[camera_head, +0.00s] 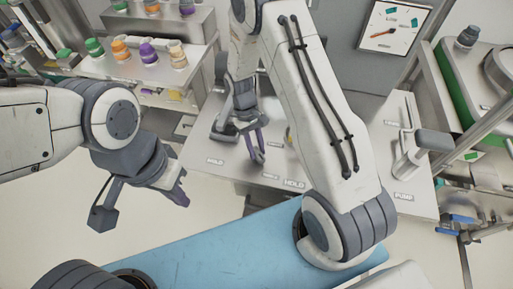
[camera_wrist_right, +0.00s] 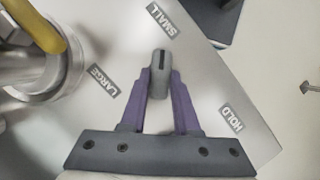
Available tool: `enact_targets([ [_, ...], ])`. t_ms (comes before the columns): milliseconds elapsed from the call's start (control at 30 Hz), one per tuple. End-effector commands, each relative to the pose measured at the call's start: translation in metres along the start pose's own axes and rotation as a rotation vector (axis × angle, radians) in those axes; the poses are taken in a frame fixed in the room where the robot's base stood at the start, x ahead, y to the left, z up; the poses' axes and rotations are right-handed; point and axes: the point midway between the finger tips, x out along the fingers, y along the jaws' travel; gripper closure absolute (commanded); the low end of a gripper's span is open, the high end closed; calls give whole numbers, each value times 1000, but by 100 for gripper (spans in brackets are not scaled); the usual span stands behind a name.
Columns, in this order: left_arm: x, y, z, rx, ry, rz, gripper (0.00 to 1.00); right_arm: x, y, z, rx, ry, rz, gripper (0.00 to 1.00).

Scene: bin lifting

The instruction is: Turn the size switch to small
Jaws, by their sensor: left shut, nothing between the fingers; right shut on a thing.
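The size switch is a small grey knob (camera_wrist_right: 159,72) with a dark slot, seen in the right wrist view. The slot end points up in that view, roughly toward the SMALL label (camera_wrist_right: 162,20). The LARGE label (camera_wrist_right: 102,80) lies to its left. My right gripper (camera_wrist_right: 160,92) has its purple fingers closed on the knob from both sides. In the head view my right gripper (camera_head: 257,150) is low over the grey panel top, and the knob cannot be made out. My left gripper (camera_head: 180,190) is shut and empty, off the panel's left side.
A HOLD label (camera_wrist_right: 232,117) lies right of the knob, and a metal cylinder with a yellow part (camera_wrist_right: 40,35) stands to its left. A pump lever (camera_head: 425,143) stands at the panel's right. Several coloured-lid jars (camera_head: 148,52) sit on a shelf behind. A dial gauge (camera_head: 393,26) is at the back.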

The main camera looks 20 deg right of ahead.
Motion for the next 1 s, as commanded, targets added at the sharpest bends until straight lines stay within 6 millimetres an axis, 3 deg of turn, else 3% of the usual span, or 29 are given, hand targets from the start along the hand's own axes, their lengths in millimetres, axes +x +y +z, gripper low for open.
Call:
enact_targets([
  [100,0,0,0,0,0,0,100,-1,0,0,4,2,-1,100],
  [133,0,0,0,0,0,0,100,-1,0,0,4,2,-1,66],
  [200,0,0,0,0,0,0,100,-1,0,0,4,2,-1,40],
  [633,3,0,0,0,0,0,100,-8,0,-2,1,5,0,40],
  [1000,17,-1,1,1,0,0,100,-77,0,-2,1,7,0,40],
])
